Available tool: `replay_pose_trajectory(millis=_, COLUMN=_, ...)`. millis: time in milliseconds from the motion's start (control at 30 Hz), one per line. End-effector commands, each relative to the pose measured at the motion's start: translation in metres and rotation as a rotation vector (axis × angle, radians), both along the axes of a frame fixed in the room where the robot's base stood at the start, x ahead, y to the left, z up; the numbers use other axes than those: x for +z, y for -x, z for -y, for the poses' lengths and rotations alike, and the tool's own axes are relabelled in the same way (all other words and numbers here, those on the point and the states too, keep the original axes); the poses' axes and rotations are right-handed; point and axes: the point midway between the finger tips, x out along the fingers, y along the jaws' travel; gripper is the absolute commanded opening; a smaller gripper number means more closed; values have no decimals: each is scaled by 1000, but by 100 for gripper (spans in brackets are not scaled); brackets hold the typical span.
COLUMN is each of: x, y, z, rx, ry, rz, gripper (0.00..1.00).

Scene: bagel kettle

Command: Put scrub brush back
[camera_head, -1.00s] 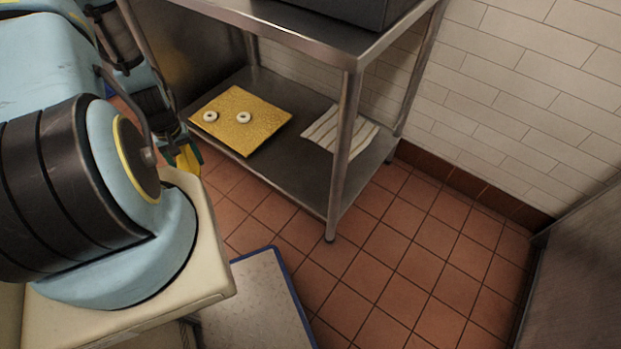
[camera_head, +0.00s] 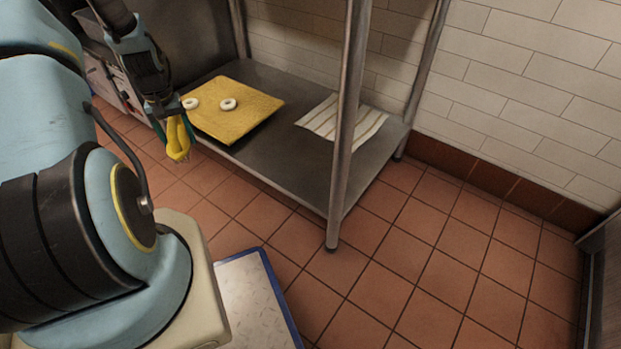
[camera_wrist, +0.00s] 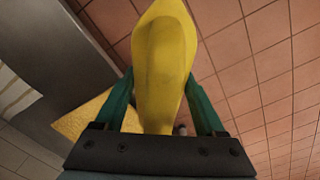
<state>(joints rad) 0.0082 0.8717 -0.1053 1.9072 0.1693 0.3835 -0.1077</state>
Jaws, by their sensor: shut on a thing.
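The yellow scrub brush (camera_head: 177,140) is held in my gripper (camera_head: 172,124), which points downward beside the left front of a steel table's lower shelf. In the wrist view the brush's long yellow body (camera_wrist: 162,65) fills the middle, between the green fingers of my gripper (camera_wrist: 160,100). The fingers are closed against its sides. The brush hangs in the air over the tiled floor, just outside the shelf edge.
The steel lower shelf (camera_head: 285,160) bears a yellow board (camera_head: 235,115) with two pale rings (camera_head: 228,104) and a striped cloth (camera_head: 342,123). A table leg (camera_head: 345,150) stands in front. A blue-edged grey mat (camera_head: 250,295) lies below. Tiled floor at right is clear.

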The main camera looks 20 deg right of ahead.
Motion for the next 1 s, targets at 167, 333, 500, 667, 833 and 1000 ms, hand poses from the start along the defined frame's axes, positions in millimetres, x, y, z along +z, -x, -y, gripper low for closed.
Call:
replay_pose_trajectory(millis=167, x=-28, y=-7, z=69, rx=-184, ry=-3, rz=-8, gripper=12)
replay_pose_trajectory(millis=333, x=-38, y=3, z=155, rx=-412, ry=-7, rz=-15, gripper=12)
replay_pose_trajectory(millis=500, x=-45, y=30, z=250, rx=-661, ry=-10, rz=-7, gripper=12)
replay_pose_trajectory(millis=667, x=-48, y=58, z=316, rx=-832, ry=-12, rz=10, gripper=12)
replay_pose_trajectory(millis=833, x=-49, y=76, z=350, rx=-921, ry=-13, rz=22, gripper=12)
replay_pose_trajectory(millis=1000, x=-64, y=80, z=358, rx=-941, ry=-12, rz=25, gripper=12)
